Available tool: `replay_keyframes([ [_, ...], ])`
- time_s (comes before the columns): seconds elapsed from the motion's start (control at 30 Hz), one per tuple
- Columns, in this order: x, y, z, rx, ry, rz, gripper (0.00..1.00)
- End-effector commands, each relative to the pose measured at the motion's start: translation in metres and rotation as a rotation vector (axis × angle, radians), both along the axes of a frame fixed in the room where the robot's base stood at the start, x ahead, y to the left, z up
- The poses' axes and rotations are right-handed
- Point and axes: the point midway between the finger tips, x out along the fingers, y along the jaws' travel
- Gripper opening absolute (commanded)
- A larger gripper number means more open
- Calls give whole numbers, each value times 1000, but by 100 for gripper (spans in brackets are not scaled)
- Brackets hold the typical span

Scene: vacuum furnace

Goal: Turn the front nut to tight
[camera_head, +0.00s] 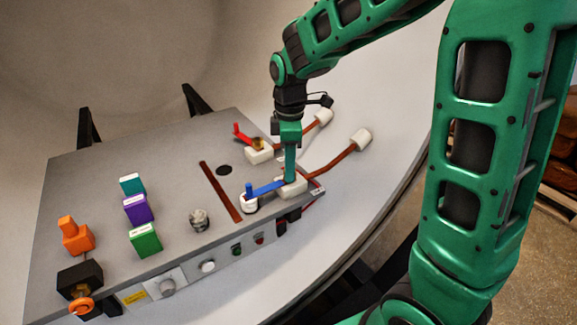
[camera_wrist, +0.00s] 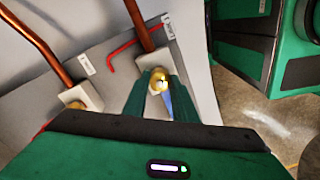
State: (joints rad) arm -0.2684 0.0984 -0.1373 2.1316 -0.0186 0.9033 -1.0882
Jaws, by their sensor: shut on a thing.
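The front nut is a brass nut (camera_wrist: 158,80) on a white block (camera_head: 293,190) at the table's right edge, with a copper pipe running from the block. My gripper (camera_head: 290,179) points straight down over it. In the wrist view, my two green fingers (camera_wrist: 158,92) are shut on the nut from both sides. A blue lever (camera_head: 267,187) extends left from the nut to a blue knob above a white round base. In the head view, my fingers hide the nut.
A second white block (camera_head: 258,154) with a brass nut and red lever (camera_head: 242,136) stands behind. Copper pipes lead right to white end caps (camera_head: 360,139). Orange, teal, purple and green blocks (camera_head: 145,240) stand at left on the grey table (camera_head: 100,175). A dark-red strip (camera_head: 220,192) lies mid-table.

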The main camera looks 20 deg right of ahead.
Motion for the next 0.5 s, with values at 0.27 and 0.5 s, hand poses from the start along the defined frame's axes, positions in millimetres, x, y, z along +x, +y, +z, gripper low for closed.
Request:
replay_keyframes([
  [0.27, 5, 0, 3, 3, -14, -261, 3],
  [0.5, 6, 0, 3, 5, -15, -489, 3],
])
